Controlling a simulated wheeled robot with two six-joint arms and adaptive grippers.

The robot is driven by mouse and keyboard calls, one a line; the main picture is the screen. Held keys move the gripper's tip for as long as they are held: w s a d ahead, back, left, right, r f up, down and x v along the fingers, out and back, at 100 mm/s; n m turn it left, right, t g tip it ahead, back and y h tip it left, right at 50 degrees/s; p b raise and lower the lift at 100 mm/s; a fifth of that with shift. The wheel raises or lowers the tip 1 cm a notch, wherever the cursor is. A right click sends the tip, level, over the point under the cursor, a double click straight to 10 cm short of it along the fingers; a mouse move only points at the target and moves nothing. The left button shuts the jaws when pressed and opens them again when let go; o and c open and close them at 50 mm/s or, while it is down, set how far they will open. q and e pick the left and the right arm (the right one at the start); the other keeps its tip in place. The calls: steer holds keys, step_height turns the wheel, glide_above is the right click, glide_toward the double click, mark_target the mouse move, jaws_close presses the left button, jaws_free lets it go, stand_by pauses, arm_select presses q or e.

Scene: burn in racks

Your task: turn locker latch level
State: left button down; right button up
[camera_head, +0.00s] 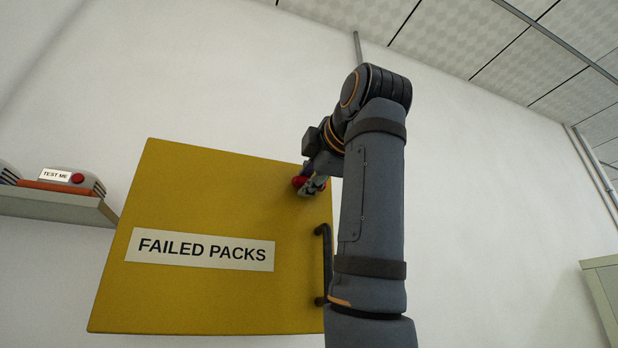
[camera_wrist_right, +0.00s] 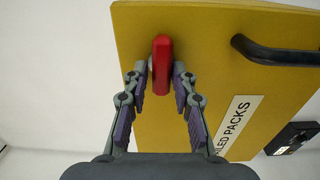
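The yellow locker door (camera_head: 200,200) carries a "FAILED PACKS" label and a black bar handle (camera_head: 326,265) at its right edge. A red latch (camera_head: 299,182) sits near the door's upper right corner, partly hidden by my right gripper (camera_head: 313,186). In the right wrist view, the red latch (camera_wrist_right: 162,66) stands with its long side up and down, across the line of the handle (camera_wrist_right: 275,52). My right gripper (camera_wrist_right: 161,82) is partly open, with one finger on each side of the latch. A small gap shows at the left finger; contact at the right finger is unclear. My left gripper is out of view.
A shelf (camera_head: 55,207) left of the door holds a device with a "TEST ME" label and red button (camera_head: 77,178). A pale cabinet (camera_head: 603,290) stands at the far right. The white wall right of my arm is clear.

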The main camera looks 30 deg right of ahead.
steer(key=shift+o, duration=1)
steer(key=shift+w+f, duration=0.1)
steer(key=shift+w, duration=0.05)
steer(key=v, duration=0.7)
steer(key=shift+s, duration=0.25)
